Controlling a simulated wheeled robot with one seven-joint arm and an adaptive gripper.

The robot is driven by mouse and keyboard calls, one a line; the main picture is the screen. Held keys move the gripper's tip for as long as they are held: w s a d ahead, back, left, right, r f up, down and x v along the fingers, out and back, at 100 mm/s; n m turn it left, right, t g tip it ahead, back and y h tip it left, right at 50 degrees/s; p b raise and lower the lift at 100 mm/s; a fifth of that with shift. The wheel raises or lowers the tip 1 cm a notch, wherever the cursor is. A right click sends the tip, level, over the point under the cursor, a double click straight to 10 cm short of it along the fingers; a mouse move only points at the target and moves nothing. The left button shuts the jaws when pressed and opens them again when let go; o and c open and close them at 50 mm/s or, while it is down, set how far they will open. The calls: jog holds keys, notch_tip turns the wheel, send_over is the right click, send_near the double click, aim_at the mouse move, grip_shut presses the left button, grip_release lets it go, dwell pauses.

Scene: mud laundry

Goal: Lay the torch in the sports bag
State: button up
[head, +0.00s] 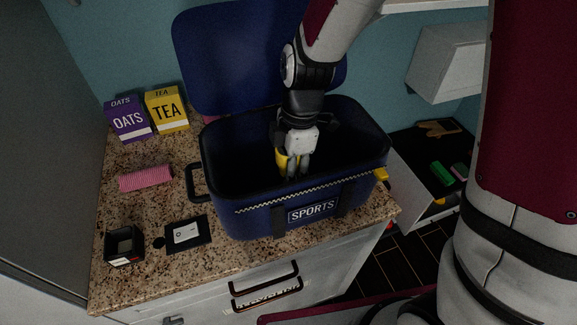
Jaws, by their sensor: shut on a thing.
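The sports bag (314,212) is dark blue with a "SPORTS" label and stands on the speckled counter. Its lid (225,60) is open and tilted back against the wall. My gripper (293,172) points down inside the bag's opening. It is shut on a yellow thing, probably the torch (282,161), of which only a small part shows beside the fingers. The rest of it is hidden by the gripper and the dark inside of the bag. I cannot tell whether it touches the bag's floor.
On the counter (115,283) stand a purple oats box (128,121) and a yellow tea box (167,110). A pink ribbed roll (146,178), a black box (124,244) and a dark mat with a white card (187,232) lie left of the bag. An open drawer (425,209) is at right.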

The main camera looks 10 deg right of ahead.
jog(key=shift+f, duration=0.2)
jog(key=shift+f, duration=0.15)
jog(key=o, duration=1.4)
jog(key=r, duration=0.4)
jog(key=d+r, duration=0.1)
jog(key=r, duration=0.7)
jog(key=shift+w+d+r+b, duration=0.1)
jog(key=shift+d+r+b, duration=0.05)
jog(key=shift+d+b, duration=0.2)
jog(key=s+d+r+m+t, duration=0.2)
jog(key=s+d+r+m, duration=0.1)
jog(key=m, duration=0.3)
jog(key=s+d+r+m+t+h, duration=0.1)
jog(key=s+d+r+m, duration=0.2)
jog(key=s+m, duration=0.3)
jog(key=s+d+r+m+t, duration=0.2)
jog(key=s+d+m, duration=0.3)
jog(key=m, duration=0.3)
jog(key=shift+r+t, duration=0.3)
jog(key=shift+r, duration=0.55)
